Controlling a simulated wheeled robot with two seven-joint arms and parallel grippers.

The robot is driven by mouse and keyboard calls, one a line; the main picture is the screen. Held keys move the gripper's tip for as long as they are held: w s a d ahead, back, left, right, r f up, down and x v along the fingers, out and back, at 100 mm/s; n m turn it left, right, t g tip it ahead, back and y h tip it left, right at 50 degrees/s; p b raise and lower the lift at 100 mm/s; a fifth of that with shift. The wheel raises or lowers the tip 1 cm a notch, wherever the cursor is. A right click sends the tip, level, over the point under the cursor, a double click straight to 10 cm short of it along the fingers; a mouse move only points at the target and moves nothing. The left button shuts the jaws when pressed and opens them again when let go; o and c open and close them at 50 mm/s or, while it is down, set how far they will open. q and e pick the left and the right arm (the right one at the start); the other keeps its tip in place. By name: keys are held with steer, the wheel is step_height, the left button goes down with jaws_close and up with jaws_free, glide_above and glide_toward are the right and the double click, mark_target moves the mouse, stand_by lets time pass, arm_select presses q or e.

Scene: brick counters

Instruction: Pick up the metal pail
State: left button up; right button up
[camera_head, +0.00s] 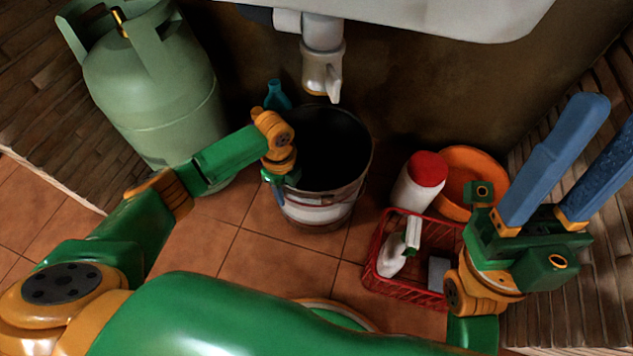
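The metal pail (318,213) is a dark, open-topped bucket with a pale band and red marks on its side. It stands upright on the tiled floor below the sink drain. My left gripper (282,188) points down at the pail's left rim. A bit of blue finger shows along the outside of the wall. The other finger is hidden, so I cannot tell whether it grips the rim. My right gripper (608,122) is at the right, its two blue fingers spread and empty, away from the pail.
A green gas cylinder (152,85) stands left of the pail. A red basket (408,287) with a spray bottle, a white red-capped container (418,182) and an orange basin (470,168) are on the right. A white drain pipe (322,70) hangs above. A teal bottle (277,95) stands behind.

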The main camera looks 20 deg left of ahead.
arm_select(q)
jaws_close()
stand_by(1.3)
